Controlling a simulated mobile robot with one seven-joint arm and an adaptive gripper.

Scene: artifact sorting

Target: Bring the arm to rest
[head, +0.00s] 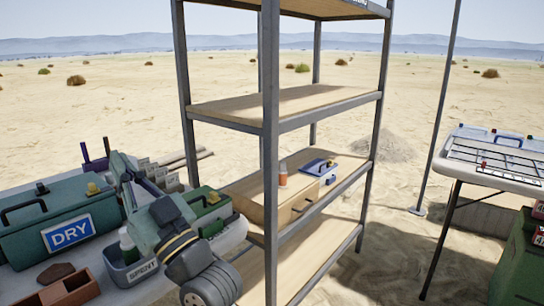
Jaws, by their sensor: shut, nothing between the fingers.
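My arm comes in from the bottom of the head view and reaches up and to the left. A ribbed joint is nearest to me, followed by a dark wrist with a yellow band. My gripper (121,162) is at the far end, grey-green, with its fingers together and nothing seen between them. It shows in front of the left table, overlapping the view of the bins there. From this one view I cannot tell its height above them.
A green box marked DRY (90,252) and a grey bin marked SPENT (118,274) stand on the left table. A metal shelf unit (270,150) rises just right of my arm, carrying a wooden box (262,202). A white table (490,178) stands at right.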

